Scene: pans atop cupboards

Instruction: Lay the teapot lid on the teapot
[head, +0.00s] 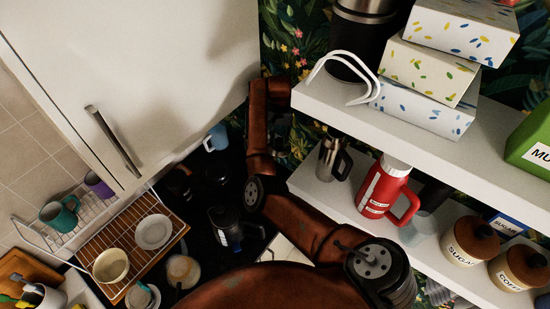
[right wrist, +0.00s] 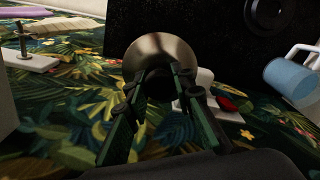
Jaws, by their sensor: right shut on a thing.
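My right gripper (right wrist: 165,77) shows in the right wrist view, its dark green-padded fingers shut on a round metallic lid (right wrist: 160,48). The fingers close at the lid's lower middle and hide the part they hold. In the head view my reddish-brown right arm reaches up and left over the dark worktop; its gripper and the lid do not show clearly there. A dark pot-like vessel with a pale handle (head: 226,226) stands on the worktop; I cannot tell whether it is the teapot. My left gripper is not in view.
A blue mug (head: 215,138) stands near the patterned wall; a blue mug also shows in the right wrist view (right wrist: 292,76). A wooden rack (head: 183,227) holds dishes at left. White shelves (head: 310,97) at right carry a red flask (head: 384,188), a steel jug (head: 333,158) and boxes.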

